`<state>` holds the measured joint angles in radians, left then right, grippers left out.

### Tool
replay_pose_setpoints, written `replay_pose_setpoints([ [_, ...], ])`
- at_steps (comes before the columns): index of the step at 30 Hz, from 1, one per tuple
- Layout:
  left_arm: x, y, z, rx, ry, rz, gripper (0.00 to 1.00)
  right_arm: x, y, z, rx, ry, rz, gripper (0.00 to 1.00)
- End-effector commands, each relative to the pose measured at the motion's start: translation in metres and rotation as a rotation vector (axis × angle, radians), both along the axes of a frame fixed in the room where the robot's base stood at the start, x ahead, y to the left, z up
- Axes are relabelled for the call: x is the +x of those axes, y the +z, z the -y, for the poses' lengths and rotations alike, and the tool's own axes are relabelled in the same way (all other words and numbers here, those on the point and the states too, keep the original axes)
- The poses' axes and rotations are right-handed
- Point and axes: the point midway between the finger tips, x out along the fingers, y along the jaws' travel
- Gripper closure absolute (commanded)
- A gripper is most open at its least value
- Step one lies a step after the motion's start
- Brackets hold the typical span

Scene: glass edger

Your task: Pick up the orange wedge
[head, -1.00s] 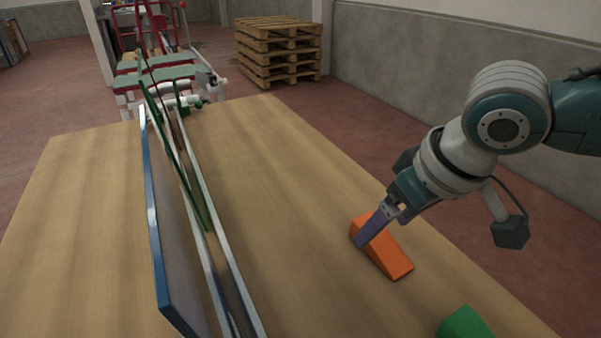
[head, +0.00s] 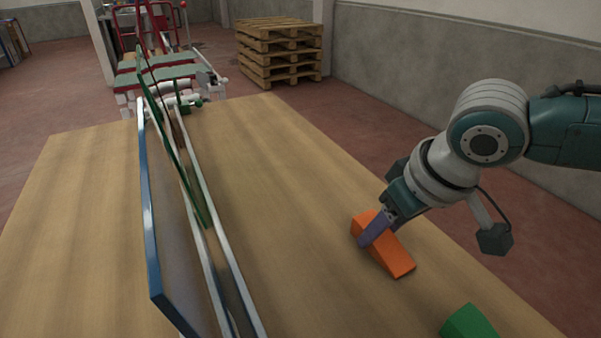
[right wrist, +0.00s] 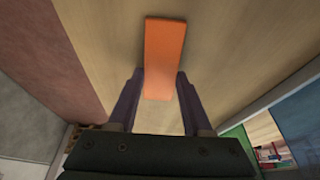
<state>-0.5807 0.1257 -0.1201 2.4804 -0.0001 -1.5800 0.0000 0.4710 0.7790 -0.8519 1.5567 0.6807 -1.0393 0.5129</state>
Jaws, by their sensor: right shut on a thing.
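The orange wedge (head: 392,258) lies on the wooden table, right of the metal rails in the head view. My right gripper (head: 368,240) is at the wedge's far, thicker end, with its fingers shut on it. In the right wrist view the wedge (right wrist: 164,55) extends forward from between the two fingers of the gripper (right wrist: 158,88). The wedge appears to rest on the table; any small gap beneath it cannot be told. My left gripper is not in view.
A green block (head: 468,324) sits near the table's front right. Metal rails (head: 225,270) with upright glass and a blue-edged panel (head: 152,230) run along the table (head: 75,230). Stacked pallets (head: 279,52) stand on the floor behind. The table between rails and wedge is clear.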

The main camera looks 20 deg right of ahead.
Motion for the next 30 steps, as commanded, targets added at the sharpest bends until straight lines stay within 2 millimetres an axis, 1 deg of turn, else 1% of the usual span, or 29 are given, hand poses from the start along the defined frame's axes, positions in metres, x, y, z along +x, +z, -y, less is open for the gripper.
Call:
replay_pose_setpoints([
  [1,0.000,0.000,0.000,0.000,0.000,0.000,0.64,0.000,0.000,0.000,0.000,0.000,0.000,0.82],
  [6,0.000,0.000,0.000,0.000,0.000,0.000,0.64,0.000,0.000,0.000,0.000,0.000,0.000,1.00],
  [15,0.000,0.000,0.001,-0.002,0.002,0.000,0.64,0.000,0.001,0.000,0.000,0.000,0.000,1.00],
  [20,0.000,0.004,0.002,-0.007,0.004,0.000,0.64,0.001,0.011,0.000,0.000,0.000,0.002,1.00],
  [23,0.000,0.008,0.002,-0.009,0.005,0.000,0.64,0.001,0.026,0.000,0.001,0.001,0.004,1.00],
  [26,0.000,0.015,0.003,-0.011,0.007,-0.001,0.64,0.001,0.051,0.000,0.000,0.001,0.005,1.00],
  [30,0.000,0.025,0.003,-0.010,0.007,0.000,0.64,0.002,0.096,0.000,0.000,0.002,0.008,1.00],
])
